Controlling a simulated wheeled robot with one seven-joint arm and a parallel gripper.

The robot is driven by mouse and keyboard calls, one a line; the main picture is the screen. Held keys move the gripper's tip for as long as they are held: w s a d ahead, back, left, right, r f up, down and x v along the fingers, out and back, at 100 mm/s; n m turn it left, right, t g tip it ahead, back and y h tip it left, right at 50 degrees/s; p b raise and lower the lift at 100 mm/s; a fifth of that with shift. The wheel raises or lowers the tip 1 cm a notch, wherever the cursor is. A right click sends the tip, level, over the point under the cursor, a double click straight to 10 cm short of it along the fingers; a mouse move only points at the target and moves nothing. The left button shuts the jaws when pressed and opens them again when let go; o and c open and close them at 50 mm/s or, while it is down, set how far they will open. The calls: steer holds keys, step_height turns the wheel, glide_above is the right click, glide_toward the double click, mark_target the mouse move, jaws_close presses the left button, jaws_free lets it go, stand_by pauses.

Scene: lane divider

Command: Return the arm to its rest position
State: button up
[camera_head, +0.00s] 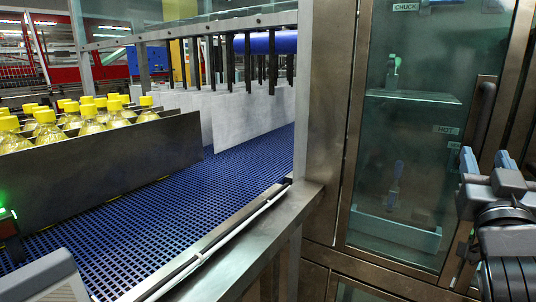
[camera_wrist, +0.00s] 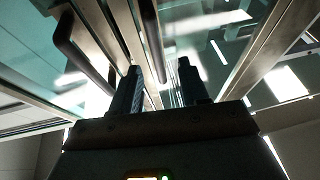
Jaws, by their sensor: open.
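My gripper (camera_head: 484,161) is at the right edge of the head view, raised in front of the glass cabinet, with its two blue-grey fingers pointing up. The fingers stand apart with nothing between them. In the wrist view my gripper (camera_wrist: 160,85) also shows open and empty, with the cabinet's frame and glass beyond it. Part of my arm (camera_head: 510,240) shows below the gripper in the head view.
A glass-doored cabinet (camera_head: 405,160) with a vertical handle (camera_head: 480,112) stands beside my arm. A blue mesh conveyor (camera_head: 150,225) runs at left, with yellow-capped bottles (camera_head: 90,118) behind a dark divider plate (camera_head: 110,160). A steel post (camera_head: 325,90) stands between conveyor and cabinet.

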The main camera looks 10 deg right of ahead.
steer(key=s+a+f+n+y, duration=0.3)
steer(key=s+a+f+y, duration=0.25)
steer(key=s+f, duration=0.35)
steer(key=s+a+f+n+y, duration=0.35)
steer(key=s+a+f, duration=0.3)
steer(key=f, duration=0.55)
steer(key=s+a+f+g+y, duration=0.1)
steer(key=s+a+f+g, duration=0.1)
steer(key=s, duration=0.9)
steer(key=s+a+f+g+y, duration=0.1)
steer(key=s+a, duration=0.3)
steer(key=s, duration=0.7)
steer(key=shift+s+a+f+g+y, duration=0.3)
steer(key=shift+s+f+g+y, duration=0.1)
steer(key=shift+g, duration=0.1)
steer(key=shift+m, duration=0.25)
